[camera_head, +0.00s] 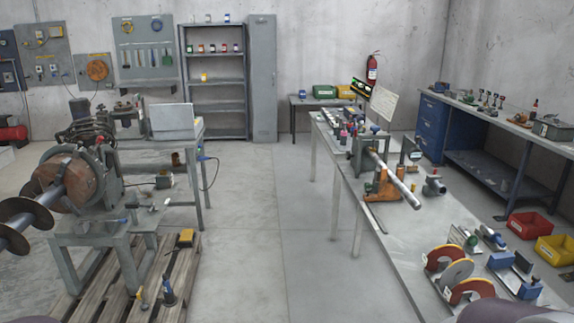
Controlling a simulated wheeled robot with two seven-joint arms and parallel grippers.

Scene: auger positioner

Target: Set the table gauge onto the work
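A small upright gauge with a dark frame and pale face (410,153) stands on the long table at right, just behind a metal shaft; it looks like the table gauge. The shaft (394,178) lies lengthwise across an orange support (384,187) and a grey upright block (362,157); I take it as the work, though I cannot be sure. The gauge appears apart from the shaft. Neither of my grippers shows.
A large auger machine (72,182) stands on a pallet (180,290) at left. The floor between (262,235) is clear. Red (530,225) and yellow (556,250) bins lie at right.

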